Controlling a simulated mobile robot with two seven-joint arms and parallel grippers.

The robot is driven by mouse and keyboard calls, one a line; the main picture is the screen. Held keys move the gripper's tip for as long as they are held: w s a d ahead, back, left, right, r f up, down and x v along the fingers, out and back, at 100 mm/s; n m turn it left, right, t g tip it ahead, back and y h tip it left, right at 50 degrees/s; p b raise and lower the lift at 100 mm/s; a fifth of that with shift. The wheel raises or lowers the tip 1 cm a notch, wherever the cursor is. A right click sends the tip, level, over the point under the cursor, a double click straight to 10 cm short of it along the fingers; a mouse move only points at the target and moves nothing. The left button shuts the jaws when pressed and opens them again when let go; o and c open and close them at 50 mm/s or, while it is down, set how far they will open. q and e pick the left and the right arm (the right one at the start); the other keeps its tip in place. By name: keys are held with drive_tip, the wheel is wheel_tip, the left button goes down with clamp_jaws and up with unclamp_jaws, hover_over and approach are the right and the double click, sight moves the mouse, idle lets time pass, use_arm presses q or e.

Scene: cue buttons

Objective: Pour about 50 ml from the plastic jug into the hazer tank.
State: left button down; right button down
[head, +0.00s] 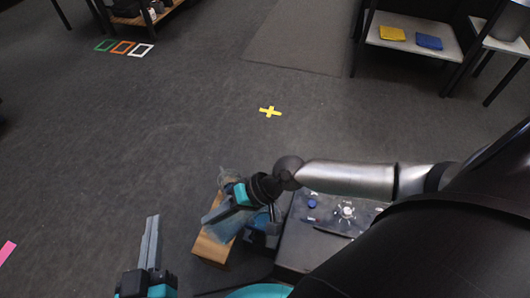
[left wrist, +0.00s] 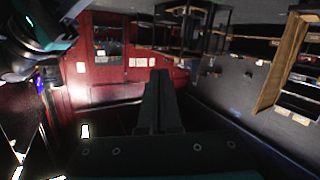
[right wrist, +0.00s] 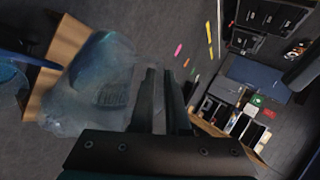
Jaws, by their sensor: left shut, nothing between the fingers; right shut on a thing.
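A translucent, bluish plastic jug (right wrist: 95,85) fills the left of the right wrist view. In the head view it shows partly (head: 222,229) under my right gripper (head: 222,212), over a wooden surface. My right gripper is shut on the jug; it also shows in the right wrist view (right wrist: 158,75). The jug looks tilted, but its fill level cannot be told. A dark object with blue parts (head: 262,232) sits right of the jug, partly hidden by my arm; I cannot tell whether it is the hazer tank. My left gripper (head: 152,220) is shut and empty, left of the jug.
A wooden box or bench (head: 210,250) stands below the jug. A dark table (head: 300,246) with small items is to its right. A shelf (head: 412,42) with yellow and blue cloths stands at the back right. Open floor (head: 120,150) lies ahead and left.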

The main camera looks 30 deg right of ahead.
drive_tip(key=shift+a+h+p, duration=0.15)
drive_tip(key=shift+h+p, duration=0.15)
drive_tip(key=shift+p, duration=0.35)
use_arm(q)
drive_tip(key=shift+a+f+g+y+p, duration=0.15)
drive_tip(key=shift+a+f+g+y, duration=0.2)
drive_tip(key=shift+a+g, duration=0.3)
drive_tip(key=shift+a+f+g+y+p, duration=0.2)
drive_tip(key=shift+a+f+g+y, duration=0.25)
drive_tip(key=shift+g, duration=0.25)
drive_tip(key=shift+a+f+g+y+p, duration=0.15)
drive_tip(key=shift+a+f+g+y, duration=0.15)
drive_tip(key=shift+a+g, duration=0.35)
use_arm(e)
drive_tip(key=shift+a, duration=0.1)
